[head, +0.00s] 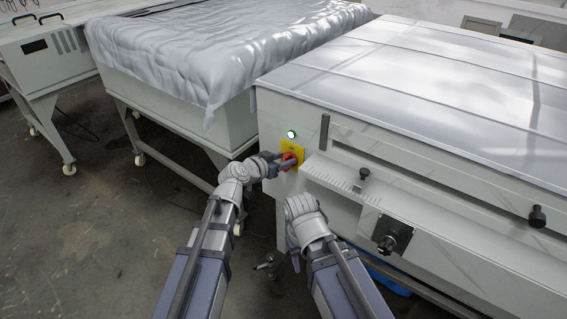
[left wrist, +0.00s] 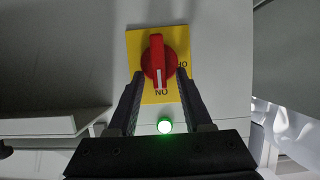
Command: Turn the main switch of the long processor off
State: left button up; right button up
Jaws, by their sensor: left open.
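The main switch (head: 289,160) is a red rotary knob on a yellow plate at the left end of the long processor (head: 400,180). In the left wrist view the red knob (left wrist: 158,62) has its white pointer line toward a label on the plate (left wrist: 134,45) and the lit green lamp (left wrist: 165,125). That view appears upside down, and the label there reads "NO". My left gripper (left wrist: 160,75) is open, with one finger on each side of the knob's lower part. I cannot tell whether they touch it. My right arm's end shows, but its fingers are hidden.
The processor's front has black knobs (head: 391,238) and a ledge (head: 335,180) to the right of the switch. A sheet-covered table (head: 190,110) stands at the left, with a gap between it and the processor. The floor (head: 80,240) at lower left is clear.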

pick_arm(q)
jog(key=shift+c, duration=0.2)
grip_shut()
dwell(0.4)
